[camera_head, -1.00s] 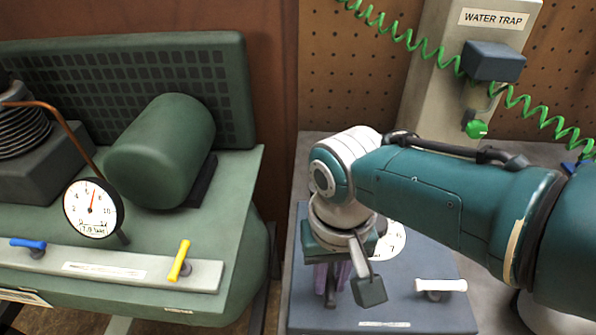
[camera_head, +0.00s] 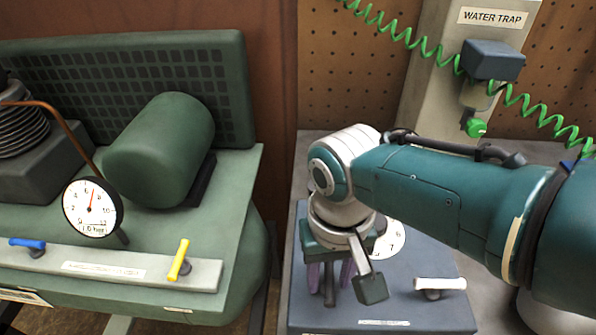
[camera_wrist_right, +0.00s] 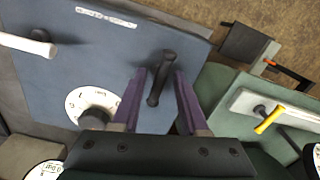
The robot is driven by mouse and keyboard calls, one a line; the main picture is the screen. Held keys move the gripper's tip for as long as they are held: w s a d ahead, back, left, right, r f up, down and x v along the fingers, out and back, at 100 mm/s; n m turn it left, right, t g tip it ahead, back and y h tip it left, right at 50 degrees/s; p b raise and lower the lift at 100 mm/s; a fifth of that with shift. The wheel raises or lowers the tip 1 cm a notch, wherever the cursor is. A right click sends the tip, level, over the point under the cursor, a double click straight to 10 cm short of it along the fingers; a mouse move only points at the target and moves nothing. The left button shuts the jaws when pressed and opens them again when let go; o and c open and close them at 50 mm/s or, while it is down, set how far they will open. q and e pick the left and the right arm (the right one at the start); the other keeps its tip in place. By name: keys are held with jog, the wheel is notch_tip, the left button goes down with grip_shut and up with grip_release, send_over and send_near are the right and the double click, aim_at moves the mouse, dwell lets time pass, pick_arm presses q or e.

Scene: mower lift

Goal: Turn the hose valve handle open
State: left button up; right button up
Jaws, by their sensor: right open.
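My right gripper (camera_head: 328,282) is open above the blue-grey panel (camera_head: 410,308), its purple fingers pointing down. In the right wrist view the gripper (camera_wrist_right: 159,76) has a black lever handle (camera_wrist_right: 160,78) between its two fingers, with a gap to the right finger; whether the left finger touches it cannot be told. A white handle (camera_head: 440,285) sits on the same panel, right of the gripper. The labels are too small to read, so which handle is the hose valve's is not certain. My left gripper is not in view.
A white dial (camera_head: 391,243) on the panel is partly behind my wrist. To the left, a green compressor unit carries a gauge (camera_head: 92,208), a blue handle (camera_head: 27,245) and a yellow handle (camera_head: 180,260). A water trap post (camera_head: 430,95) with a green coiled hose stands behind.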

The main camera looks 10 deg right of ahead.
aim_at(329, 279)
notch_tip(329, 279, up, 9)
jog(key=p, duration=0.5)
jog(key=shift+r, duration=0.1)
jog(key=shift+r+p, duration=0.3)
jog(key=shift+r, duration=0.05)
